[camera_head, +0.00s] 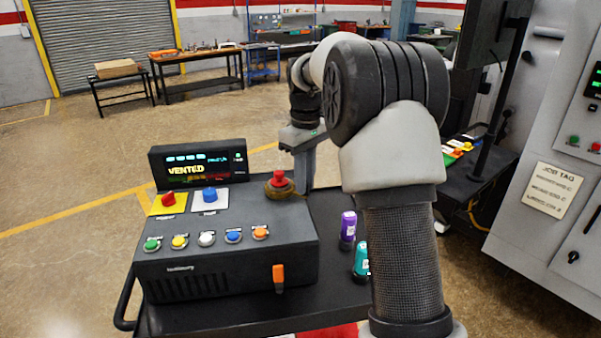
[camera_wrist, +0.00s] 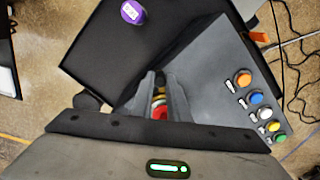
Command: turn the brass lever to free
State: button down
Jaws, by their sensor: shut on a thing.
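A red mushroom button (camera_head: 279,177) stands at the back right corner of the dark control box, with a brass-coloured part (camera_head: 281,190) around its base. I take this brass part to be the brass lever; its shape and angle are hard to make out. My gripper (camera_head: 304,178) points down just behind and right of the button. In the wrist view my gripper (camera_wrist: 160,84) has its two fingers close together on the brass lever (camera_wrist: 159,97), with the red button (camera_wrist: 160,113) showing between them. The fingers hide most of the lever.
The control box (camera_head: 226,262) carries a display (camera_head: 199,165) reading VENTED, a red knob (camera_head: 168,199), a blue button (camera_head: 210,194), a row of coloured buttons and an orange lever (camera_head: 279,274). Purple (camera_head: 348,227) and teal (camera_head: 361,259) containers stand right of it on the cart.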

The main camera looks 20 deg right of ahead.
jog(key=shift+w+d+n+p, duration=0.4)
jog(key=shift+w+n, duration=0.1)
jog(key=shift+n, duration=0.4)
jog(key=shift+w+d+n+p, duration=0.3)
jog(key=shift+w+n, duration=0.2)
jog(key=shift+n, duration=0.4)
jog(key=c, duration=1.7)
grip_release()
jog(key=shift+r, duration=8.7)
